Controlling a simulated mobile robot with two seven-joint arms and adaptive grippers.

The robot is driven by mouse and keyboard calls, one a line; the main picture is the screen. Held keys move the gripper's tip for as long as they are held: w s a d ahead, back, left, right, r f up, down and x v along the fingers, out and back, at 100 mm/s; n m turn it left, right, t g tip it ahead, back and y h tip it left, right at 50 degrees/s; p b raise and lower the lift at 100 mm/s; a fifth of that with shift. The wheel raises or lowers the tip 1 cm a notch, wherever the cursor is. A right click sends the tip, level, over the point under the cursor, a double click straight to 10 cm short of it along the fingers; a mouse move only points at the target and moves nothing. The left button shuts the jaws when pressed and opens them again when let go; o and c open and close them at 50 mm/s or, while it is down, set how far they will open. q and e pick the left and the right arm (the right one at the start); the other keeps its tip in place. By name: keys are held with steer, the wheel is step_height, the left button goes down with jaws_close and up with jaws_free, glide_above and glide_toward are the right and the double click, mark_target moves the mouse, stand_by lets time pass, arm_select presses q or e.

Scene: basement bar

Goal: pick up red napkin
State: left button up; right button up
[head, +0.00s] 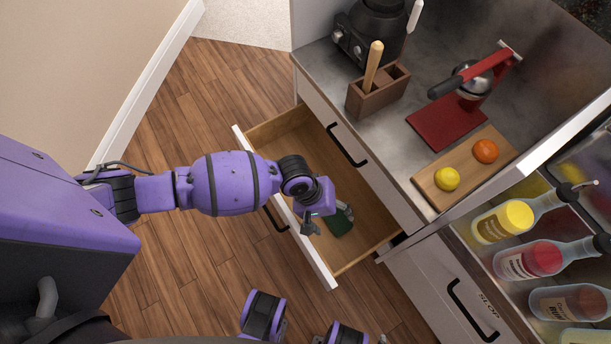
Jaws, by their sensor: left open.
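No red napkin shows clearly in the head view. A dark green cloth-like item (341,226) lies in the open drawer (373,236), near its front right end and partly hidden by my gripper. My left gripper (326,219) is open, over the front part of the drawer, with its fingers close to the green item. Whether they touch it I cannot tell. Parts of my right arm show at the bottom edge, but its gripper is not in view.
The counter above the drawer holds a red juicer (447,121), a wooden caddy (378,92), and a cutting board (446,203) with a lemon (447,179) and an orange (485,151). Bottles (503,221) stand at right. Wood floor (205,268) is clear at left.

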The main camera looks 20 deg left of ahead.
arm_select(q)
steer(key=w+a+f+n+y+b, duration=0.1)
steer(key=w+a+f+n+b, duration=0.1)
steer(key=w+a+b, duration=0.1)
steer(key=w+a+f+n+y+b, duration=0.2)
steer(key=w+a+b, duration=0.2)
steer(key=w+a, duration=0.2)
steer(key=w+a+f+n+y+b, duration=0.1)
steer(key=w+a+f+n+b, duration=0.1)
steer(key=w, duration=0.5)
steer(key=shift+w+a+g+y+b, duration=0.1)
steer(key=shift+a+g+y+b, duration=0.2)
steer(key=shift+a, duration=0.4)
steer(key=shift+w+a+y+b, duration=0.1)
steer(key=shift+a+b, duration=0.3)
steer(key=shift+a, duration=0.3)
steer(key=shift+w+a+f, duration=0.15)
steer(key=f+b, duration=0.1)
steer(key=f, duration=0.1)
steer(key=f+b, duration=0.3)
steer(key=f, duration=0.2)
steer(key=shift+a, duration=0.25)
arm_select(e)
step_height(320, 180, down, 15)
steer(key=n, duration=0.1)
steer(key=shift+w+d+f+g, duration=0.15)
steer(key=shift+w+g, duration=0.1)
steer(key=shift+g, duration=0.05)
arm_select(q)
steer(key=c, duration=0.8)
